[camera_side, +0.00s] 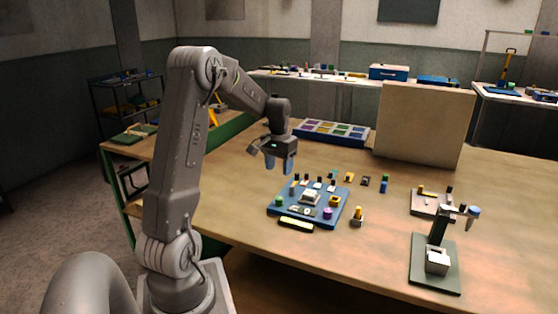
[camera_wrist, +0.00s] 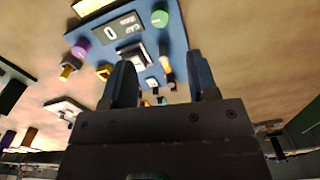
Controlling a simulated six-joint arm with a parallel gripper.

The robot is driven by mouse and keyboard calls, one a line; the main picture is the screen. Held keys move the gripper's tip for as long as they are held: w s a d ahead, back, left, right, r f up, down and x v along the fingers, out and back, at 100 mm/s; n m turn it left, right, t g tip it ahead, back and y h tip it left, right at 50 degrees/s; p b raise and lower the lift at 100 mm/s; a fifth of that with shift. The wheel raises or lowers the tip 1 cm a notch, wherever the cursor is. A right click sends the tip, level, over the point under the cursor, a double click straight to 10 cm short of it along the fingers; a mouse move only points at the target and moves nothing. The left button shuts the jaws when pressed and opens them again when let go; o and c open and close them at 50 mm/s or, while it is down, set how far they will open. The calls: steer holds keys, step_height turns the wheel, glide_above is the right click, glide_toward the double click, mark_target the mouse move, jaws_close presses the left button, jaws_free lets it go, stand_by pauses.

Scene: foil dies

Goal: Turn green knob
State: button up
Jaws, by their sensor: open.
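The green knob (camera_side: 279,202) sits at the left front corner of a blue panel (camera_side: 271,211) on the wooden table. In the wrist view the green knob (camera_wrist: 160,18) is near the top, with nothing touching it. My gripper (camera_side: 280,163) is above the panel's back left part, pointing down, with its blue fingers apart and empty. In the wrist view the gripper's two dark fingers (camera_wrist: 160,75) frame part of the panel, and the green knob lies beyond their tips. A small display (camera_wrist: 114,31) beside the knob reads 0.
A purple knob (camera_side: 327,213), a yellow part (camera_side: 335,201) and several small pegs stand on the panel. A green-based press stand (camera_side: 435,278) is at right front. A tan upright board (camera_side: 424,124) stands behind.

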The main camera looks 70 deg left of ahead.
step_height(320, 180, up, 2)
steer(key=shift+r, duration=0.1)
stand_by(0.4)
steer(key=w+d+r+m+t+y, duration=0.1)
steer(key=d+r, duration=0.2)
steer(key=d, duration=0.3)
steer(key=d+r+m, duration=0.1)
steer(key=d+r, duration=0.2)
steer(key=d, duration=0.2)
steer(key=s+d+m+t, duration=0.1)
steer(key=s+d, duration=0.3)
steer(key=d, duration=0.3)
steer(key=s+d+r+m+t, duration=0.1)
steer(key=s+d, duration=0.3)
steer(key=d, duration=0.4)
steer(key=s+d+r+m+t+h, duration=0.1)
steer(key=s+d+m+t, duration=0.1)
steer(key=d, duration=0.6)
steer(key=shift+s+r+m+t, duration=0.3)
steer(key=shift+s+m, duration=0.2)
steer(key=shift+s, duration=0.75)
